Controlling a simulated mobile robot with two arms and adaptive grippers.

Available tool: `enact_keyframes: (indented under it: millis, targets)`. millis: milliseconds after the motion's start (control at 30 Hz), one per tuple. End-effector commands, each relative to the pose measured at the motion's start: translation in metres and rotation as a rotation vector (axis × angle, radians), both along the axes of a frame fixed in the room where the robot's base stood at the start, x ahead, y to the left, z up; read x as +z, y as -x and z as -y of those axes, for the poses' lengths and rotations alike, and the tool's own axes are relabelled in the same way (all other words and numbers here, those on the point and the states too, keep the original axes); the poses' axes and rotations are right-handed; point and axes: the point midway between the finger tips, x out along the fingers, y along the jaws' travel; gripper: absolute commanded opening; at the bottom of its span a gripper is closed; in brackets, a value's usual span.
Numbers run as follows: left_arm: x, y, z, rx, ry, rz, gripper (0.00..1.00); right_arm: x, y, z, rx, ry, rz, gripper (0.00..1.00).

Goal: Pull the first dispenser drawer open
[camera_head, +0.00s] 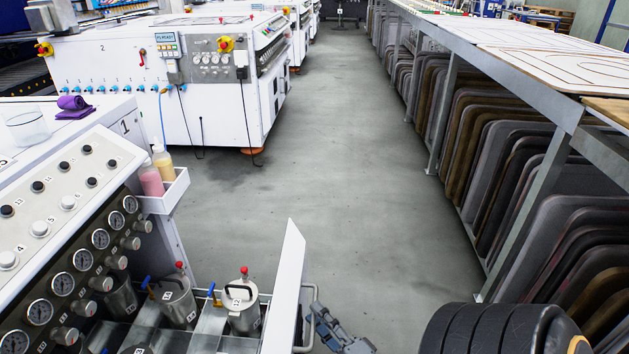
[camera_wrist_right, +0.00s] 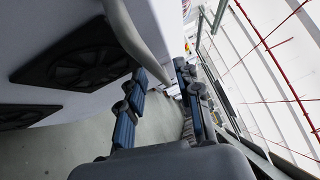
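The dispenser drawer (camera_head: 206,329) stands pulled out from the dispenser cabinet, with its tall white front panel (camera_head: 287,285) at the right end. Metal pots with red-knobbed lids (camera_head: 242,306) stand in its compartments. A grey bar handle (camera_head: 305,330) is on the outer face of the panel, and it also shows in the right wrist view (camera_wrist_right: 137,40). My right gripper (camera_head: 322,318) is just right of the handle. In the wrist view its fingers (camera_wrist_right: 160,74) are spread apart, with the bar running down towards the gap between their tips. Contact cannot be told. My left gripper is out of view.
The dispenser's sloped panel with gauges (camera_head: 82,260) is at left, with a small bottle shelf (camera_head: 166,192) on its side. A metal rack of dark mats (camera_head: 500,180) lines the right. The grey floor aisle (camera_head: 345,150) between is clear.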

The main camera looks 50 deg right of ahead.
Motion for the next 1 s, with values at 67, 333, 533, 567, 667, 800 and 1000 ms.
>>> enact_keyframes:
  millis: [67,333,533,567,667,800,1000]
  targets:
    - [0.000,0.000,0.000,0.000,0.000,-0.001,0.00,-0.004,0.018,-0.002,0.000,-0.002,-0.007,0.34]
    - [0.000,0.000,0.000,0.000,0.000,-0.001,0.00,-0.012,0.073,-0.010,0.000,-0.001,-0.006,0.34]
    - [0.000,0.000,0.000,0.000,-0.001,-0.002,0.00,-0.014,0.096,-0.013,0.000,-0.001,-0.003,0.34]
    - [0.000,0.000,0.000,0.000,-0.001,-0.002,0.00,-0.014,0.097,-0.013,0.001,-0.001,-0.003,0.34]
    - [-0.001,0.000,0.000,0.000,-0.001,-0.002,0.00,-0.015,0.100,-0.014,0.000,-0.001,-0.002,0.34]
    - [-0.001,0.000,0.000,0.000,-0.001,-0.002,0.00,-0.015,0.100,-0.014,0.000,-0.001,-0.002,0.34]
    - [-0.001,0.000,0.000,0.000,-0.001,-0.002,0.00,-0.015,0.100,-0.013,0.000,-0.001,-0.002,0.34]
